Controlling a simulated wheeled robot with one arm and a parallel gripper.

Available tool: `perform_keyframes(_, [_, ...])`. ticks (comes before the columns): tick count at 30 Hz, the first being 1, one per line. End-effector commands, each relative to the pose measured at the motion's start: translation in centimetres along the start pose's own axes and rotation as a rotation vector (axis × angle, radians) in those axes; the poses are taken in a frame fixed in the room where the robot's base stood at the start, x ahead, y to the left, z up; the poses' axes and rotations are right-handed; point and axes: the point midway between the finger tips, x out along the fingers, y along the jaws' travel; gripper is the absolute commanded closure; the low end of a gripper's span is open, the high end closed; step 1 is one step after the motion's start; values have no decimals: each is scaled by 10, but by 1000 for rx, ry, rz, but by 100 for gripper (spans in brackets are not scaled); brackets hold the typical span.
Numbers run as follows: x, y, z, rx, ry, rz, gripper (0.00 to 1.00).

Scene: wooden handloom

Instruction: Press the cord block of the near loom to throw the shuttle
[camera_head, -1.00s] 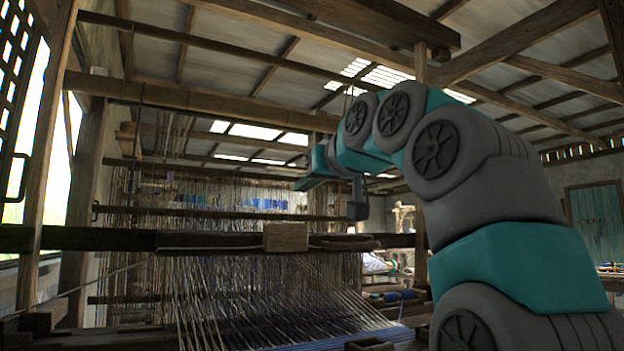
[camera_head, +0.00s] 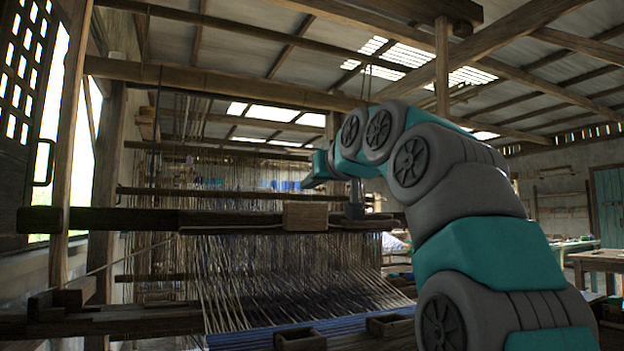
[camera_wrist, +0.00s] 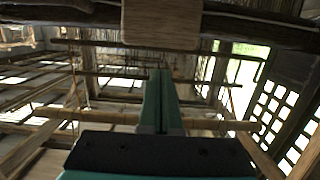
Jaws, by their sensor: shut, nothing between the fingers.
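The cord block is a pale wooden block (camera_head: 305,216) on the dark horizontal beam (camera_head: 235,220) of the near loom. It also shows at the top of the wrist view (camera_wrist: 160,22). My gripper (camera_head: 308,176) is teal and shut, with nothing held. In the head view its tip appears above the block with a visible gap, not touching. In the wrist view the shut fingers (camera_wrist: 160,74) end apart from the block. I cannot make out the shuttle.
Warp threads (camera_head: 290,275) run from the beam down to blue cloth (camera_head: 340,328). Small open wooden boxes (camera_head: 300,339) lie at the loom's front edge. A wooden post (camera_head: 68,140) and bright windows stand left. Tables (camera_head: 595,262) stand at the right.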

Motion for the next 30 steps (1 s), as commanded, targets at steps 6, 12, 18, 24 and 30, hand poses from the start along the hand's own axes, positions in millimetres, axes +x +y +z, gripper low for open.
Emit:
perform_keyframes(6, [3, 0, 14, 0, -2, -1, 100])
perform_keyframes(12, [5, 0, 19, 0, 0, 0, 100])
perform_keyframes(18, [5, 0, 19, 0, 1, 0, 100])
perform_keyframes(24, [6, 0, 25, 0, 0, 0, 100])
perform_keyframes(30, [10, 0, 41, 0, -2, -1, 100])
